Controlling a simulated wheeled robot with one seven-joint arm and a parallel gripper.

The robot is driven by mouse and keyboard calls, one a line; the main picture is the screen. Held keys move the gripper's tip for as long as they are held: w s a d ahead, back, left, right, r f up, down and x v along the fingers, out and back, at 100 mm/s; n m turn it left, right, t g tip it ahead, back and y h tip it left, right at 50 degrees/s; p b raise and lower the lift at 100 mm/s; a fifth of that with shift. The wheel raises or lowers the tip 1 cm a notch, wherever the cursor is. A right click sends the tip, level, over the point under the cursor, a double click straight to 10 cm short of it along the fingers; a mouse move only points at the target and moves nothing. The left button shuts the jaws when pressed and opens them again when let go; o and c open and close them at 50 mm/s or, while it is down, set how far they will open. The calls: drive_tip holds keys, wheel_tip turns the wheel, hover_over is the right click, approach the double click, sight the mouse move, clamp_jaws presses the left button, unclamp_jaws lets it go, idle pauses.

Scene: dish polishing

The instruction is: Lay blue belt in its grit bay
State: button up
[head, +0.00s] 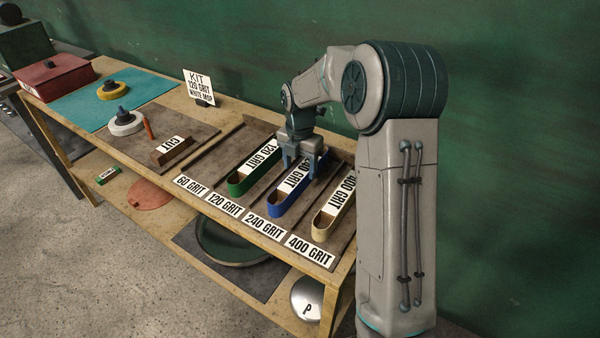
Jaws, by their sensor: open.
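The blue belt (277,209) is a long loop with a white label reading "240 GRIT", its first digit partly hidden by my gripper. It lies in the bay behind the 240 GRIT plate (264,226), between the green and tan belts. My gripper (304,172) is open, pointing down over the far part of the blue belt, with its fingers close to the belt. The gripper hides the belt's far end. I cannot tell whether the fingers touch the belt.
The green belt (237,188) lies in the 120 bay and the tan belt (327,226) in the 400 bay. The 60 GRIT bay (206,172) looks empty. A kit sign (198,84), cut bar (170,152) and polishing wheels (125,123) stand further left.

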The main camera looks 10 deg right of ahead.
sight(300, 171)
wheel_tip(300, 171, up, 8)
drive_tip(key=s+r+m, duration=0.4)
drive_tip(key=s+m, duration=0.2)
drive_tip(key=s, duration=0.1)
drive_tip(key=s+f+m+t, duration=0.2)
drive_tip(key=s+m+t, duration=0.1)
drive_tip(key=s+m, duration=1.8)
drive_tip(key=shift+s, duration=0.5)
